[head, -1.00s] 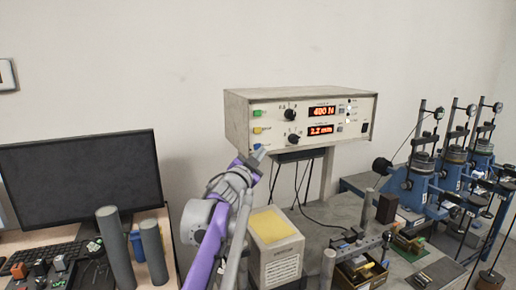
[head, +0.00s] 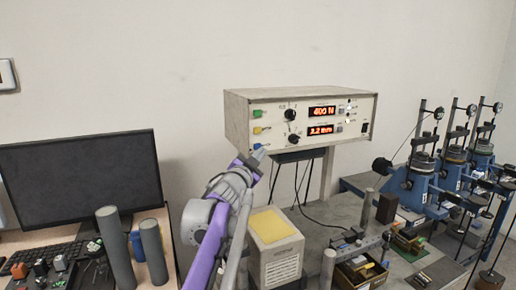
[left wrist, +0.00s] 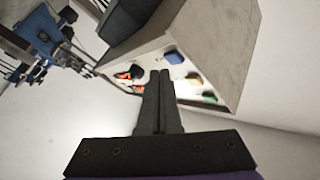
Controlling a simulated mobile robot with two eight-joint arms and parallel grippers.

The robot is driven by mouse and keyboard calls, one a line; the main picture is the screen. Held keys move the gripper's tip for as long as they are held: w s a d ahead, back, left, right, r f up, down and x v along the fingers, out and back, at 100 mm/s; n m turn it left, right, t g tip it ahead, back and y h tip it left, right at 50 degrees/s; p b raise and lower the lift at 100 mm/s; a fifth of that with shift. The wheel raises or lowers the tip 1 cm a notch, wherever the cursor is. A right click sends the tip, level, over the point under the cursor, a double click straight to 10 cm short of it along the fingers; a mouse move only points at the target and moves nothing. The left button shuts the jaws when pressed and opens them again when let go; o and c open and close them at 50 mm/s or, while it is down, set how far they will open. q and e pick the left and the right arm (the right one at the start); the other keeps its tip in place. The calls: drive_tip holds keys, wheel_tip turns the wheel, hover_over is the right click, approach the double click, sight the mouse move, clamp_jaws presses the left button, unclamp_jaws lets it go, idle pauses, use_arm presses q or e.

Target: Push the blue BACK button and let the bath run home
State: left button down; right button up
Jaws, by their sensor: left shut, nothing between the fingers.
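The control box (head: 300,105) stands at the middle of the head view, with a green, a yellow and a blue button in a column at the left of its front. The blue button (head: 258,147) is the lowest, partly hidden by my left gripper (head: 261,154). In the left wrist view the blue button (left wrist: 173,57) shows just past the shut, empty fingertips (left wrist: 160,73) and slightly right of them. I cannot tell whether they touch it. A brass-coloured box (head: 362,272) sits on the bench; I cannot tell whether it is the bath. My right gripper is not in view.
A monitor (head: 80,180) and grey cylinders (head: 115,245) are at left. Blue test stands (head: 425,180) are at right. Cables hang below the control box.

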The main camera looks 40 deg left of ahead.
use_arm(q)
drive_tip(key=shift+w+a, duration=0.2)
drive_tip(key=shift+a, duration=0.2)
